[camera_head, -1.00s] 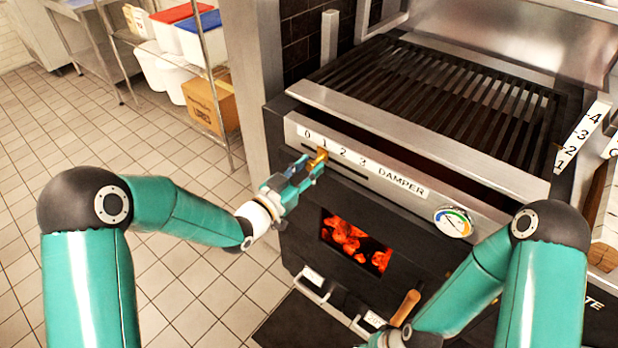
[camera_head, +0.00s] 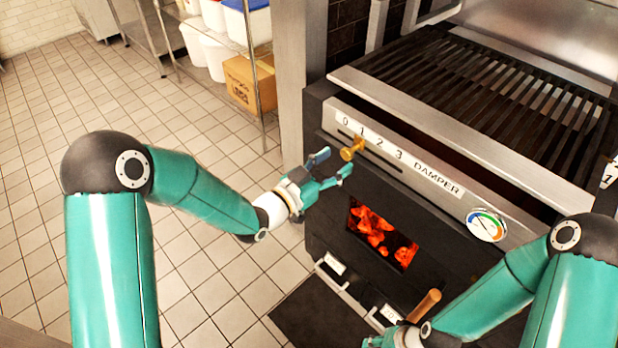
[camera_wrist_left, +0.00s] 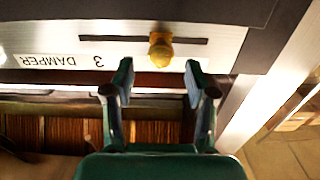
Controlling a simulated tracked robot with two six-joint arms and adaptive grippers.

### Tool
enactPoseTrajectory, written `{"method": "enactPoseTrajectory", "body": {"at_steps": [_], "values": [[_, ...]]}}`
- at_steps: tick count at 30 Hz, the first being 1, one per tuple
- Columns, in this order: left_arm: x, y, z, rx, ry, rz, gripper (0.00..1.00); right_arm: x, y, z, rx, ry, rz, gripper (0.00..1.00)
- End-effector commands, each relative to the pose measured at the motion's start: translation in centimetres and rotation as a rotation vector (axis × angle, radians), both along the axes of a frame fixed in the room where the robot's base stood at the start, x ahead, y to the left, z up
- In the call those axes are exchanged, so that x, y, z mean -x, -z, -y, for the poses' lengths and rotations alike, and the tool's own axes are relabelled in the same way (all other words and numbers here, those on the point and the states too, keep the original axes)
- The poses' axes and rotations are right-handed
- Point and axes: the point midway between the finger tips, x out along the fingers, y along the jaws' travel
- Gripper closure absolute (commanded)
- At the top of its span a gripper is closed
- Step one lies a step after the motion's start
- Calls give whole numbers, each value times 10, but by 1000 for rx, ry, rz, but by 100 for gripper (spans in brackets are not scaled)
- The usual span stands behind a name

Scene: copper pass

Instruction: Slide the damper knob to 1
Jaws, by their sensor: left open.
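The brass damper knob (camera_head: 352,148) sticks out of a dark slot in the steel damper panel (camera_head: 440,186) on the grill's front. It stands at about the 1 mark (camera_head: 362,132). In the left wrist view the knob (camera_wrist_left: 160,50) shows just beyond the fingertips, with the 3 visible to its left and the other numbers hidden. My left gripper (camera_head: 333,166) is open and empty, slightly below and left of the knob, apart from it. My right gripper (camera_head: 385,341) is at the bottom edge, mostly cut off, and its jaws cannot be made out.
A firebox window (camera_head: 381,233) with glowing coals lies below the panel, and a round gauge (camera_head: 486,225) is to the right. A wooden handle (camera_head: 425,304) is near my right arm. A shelf with a cardboard box (camera_head: 250,82) stands at the back left.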

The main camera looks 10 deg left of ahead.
Motion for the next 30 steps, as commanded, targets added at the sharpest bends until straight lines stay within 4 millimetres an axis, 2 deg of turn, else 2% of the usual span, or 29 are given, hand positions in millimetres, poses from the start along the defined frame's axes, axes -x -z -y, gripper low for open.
{"method": "enactPoseTrajectory", "body": {"at_steps": [6,12,18,30], "values": [[37,1,-29,0,-4,-2,44,0,0,0,0,0,0,60],[60,0,-46,0,-2,0,44,0,0,0,0,0,0,60],[69,0,-50,-1,0,1,44,0,0,0,0,0,0,60],[69,0,-50,1,0,1,44,0,1,0,0,0,0,60]]}}
